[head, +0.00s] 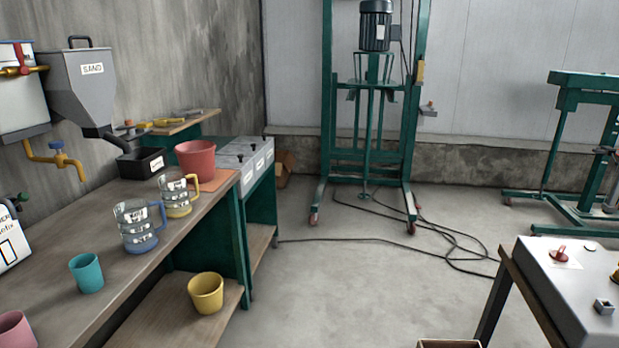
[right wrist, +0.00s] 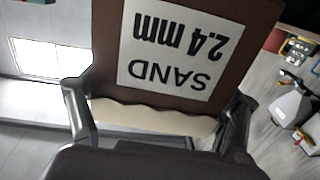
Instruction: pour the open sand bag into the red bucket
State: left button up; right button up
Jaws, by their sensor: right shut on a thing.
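The red bucket (head: 195,160) stands upright on an orange mat at the far end of the left workbench, in the head view. The sand bag (right wrist: 180,45) is brown with a white label reading "SAND 2.4 mm", upside down in the right wrist view. A pale band with a wavy edge crosses the bag between the fingers. My right gripper (right wrist: 157,115) is shut on the bag, one finger at each side. The bag's opening cannot be made out clearly. My left gripper is not in view. The bucket's inside is mostly hidden.
The workbench (head: 128,195) also holds a black tray (head: 141,163), a yellow-handled jug (head: 176,195), a blue-handled jug (head: 139,226) and a teal cup (head: 87,273). A yellow bucket (head: 206,293) sits on the lower shelf. Cables (head: 440,245) lie on the otherwise open floor.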

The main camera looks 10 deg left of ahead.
aim_at(196, 157)
jog(key=i+u, duration=0.1)
jog(key=i, duration=0.45)
jog(key=i+l+u, duration=0.1)
jog(key=i, duration=0.4)
jog(key=i+l+u, duration=0.15)
jog(key=i+u, duration=0.35)
jog(key=i+l+u, duration=0.35)
jog(key=u, duration=0.15)
jog(key=i+l+u, duration=0.65)
jog(key=l+u, duration=0.3)
jog(key=l, duration=0.2)
